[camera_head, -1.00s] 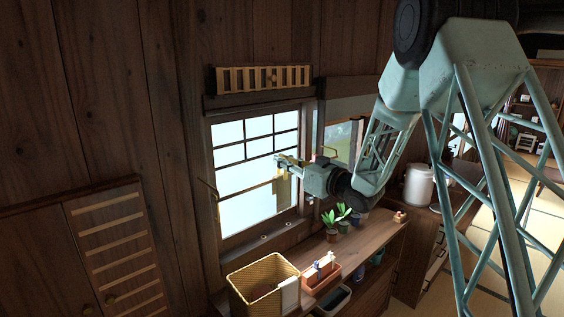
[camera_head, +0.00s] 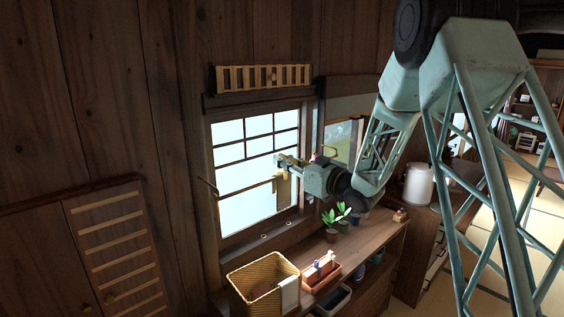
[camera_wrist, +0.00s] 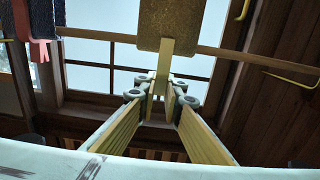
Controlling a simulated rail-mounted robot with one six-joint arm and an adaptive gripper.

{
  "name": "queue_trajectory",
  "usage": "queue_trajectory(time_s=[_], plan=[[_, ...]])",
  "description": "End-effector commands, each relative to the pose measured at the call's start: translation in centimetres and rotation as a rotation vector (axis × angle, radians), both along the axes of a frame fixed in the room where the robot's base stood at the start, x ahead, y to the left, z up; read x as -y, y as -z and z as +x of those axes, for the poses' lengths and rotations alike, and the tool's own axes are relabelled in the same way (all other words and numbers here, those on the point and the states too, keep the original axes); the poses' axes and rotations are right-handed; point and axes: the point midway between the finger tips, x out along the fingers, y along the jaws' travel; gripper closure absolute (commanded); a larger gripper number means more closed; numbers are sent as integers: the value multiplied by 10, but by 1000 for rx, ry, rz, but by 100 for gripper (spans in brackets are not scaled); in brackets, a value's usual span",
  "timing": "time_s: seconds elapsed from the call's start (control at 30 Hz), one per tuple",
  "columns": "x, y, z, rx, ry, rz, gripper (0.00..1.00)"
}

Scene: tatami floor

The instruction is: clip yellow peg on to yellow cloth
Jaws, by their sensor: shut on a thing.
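The yellow peg (camera_wrist: 164,66) is in the middle of the wrist view, between the fingertips of my gripper (camera_wrist: 162,92), which is shut on it. Its far end overlaps the lower edge of the yellow cloth (camera_wrist: 171,24), which looks brownish in shade. The cloth is at the wooden rod (camera_wrist: 225,52). I cannot tell whether the peg grips the cloth or only lies in front of it. In the head view my gripper (camera_head: 281,162) is at the window, close to the small yellow cloth (camera_head: 284,188); the peg is too small to make out clearly there.
A red peg (camera_wrist: 39,50) and dark cloth (camera_wrist: 14,70) are at the rod's left in the wrist view. Below the window, the shelf holds a wicker basket (camera_head: 246,296), a terracotta box (camera_head: 312,277) and potted plants (camera_head: 331,234). The window frame is close behind the rod.

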Motion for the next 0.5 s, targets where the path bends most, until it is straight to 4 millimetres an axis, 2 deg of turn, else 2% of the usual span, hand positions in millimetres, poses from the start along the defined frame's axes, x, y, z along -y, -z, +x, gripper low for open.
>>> queue_trajectory(time_s=[0.5], plan=[[0,6,0,0,0,0,97]])
